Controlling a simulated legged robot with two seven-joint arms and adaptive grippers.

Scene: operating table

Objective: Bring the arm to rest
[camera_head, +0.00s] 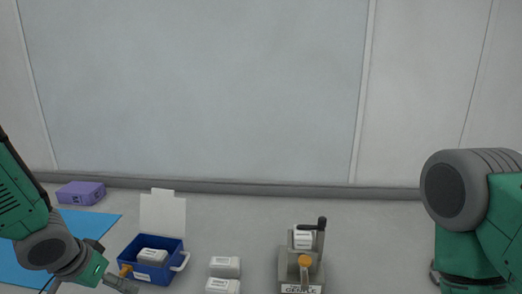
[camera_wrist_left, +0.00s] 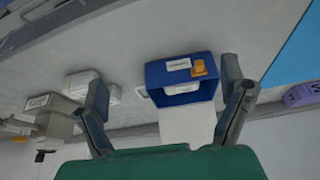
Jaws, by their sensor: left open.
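My left arm comes in from the left in the head view, with its gripper (camera_head: 90,284) low in the frame beside the blue box (camera_head: 173,275). The left wrist view shows the left gripper (camera_wrist_left: 165,73) with its two fingers wide apart and nothing held between them. The blue box (camera_wrist_left: 152,78) shows beyond the fingers, apart from them as far as I can tell. My right arm (camera_head: 480,215) stands at the right edge of the head view; its gripper is out of view.
The blue box has a raised white lid (camera_head: 162,213) and a white labelled block (camera_head: 152,256) inside. White blocks (camera_head: 225,267) lie right of it. A grey device (camera_head: 286,268) with a black handle stands farther right. A purple box (camera_head: 81,193) and blue mat (camera_head: 95,221) are left.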

